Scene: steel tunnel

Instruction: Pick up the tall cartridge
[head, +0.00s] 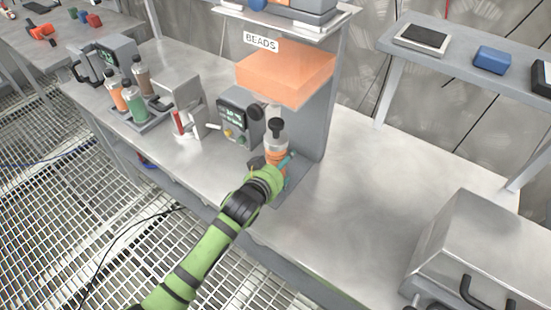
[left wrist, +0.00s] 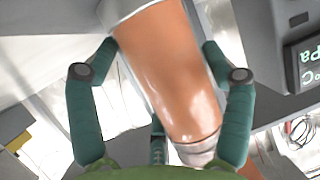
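A tall cartridge (head: 276,155) with an orange body and a clear upper part with a dark cap stands at the BEADS station. It fills the middle of the left wrist view (left wrist: 175,75), tilted in that picture. My left gripper (head: 276,168) is at its lower part. In the left wrist view the teal fingers (left wrist: 160,48) stand wide apart on both sides of the orange body, with narrow gaps seeming to show beside it. A third finger is below and partly behind it. Contact is hard to judge. My right gripper is not in view.
An orange bead hopper (head: 285,78) overhangs behind the cartridge, beside a grey side panel (head: 329,105). A control box (head: 238,118) is close on the left. A rack (head: 150,120) holds orange, green and brown bottles. The bench (head: 390,180) is clear to the right, up to a metal case (head: 480,250).

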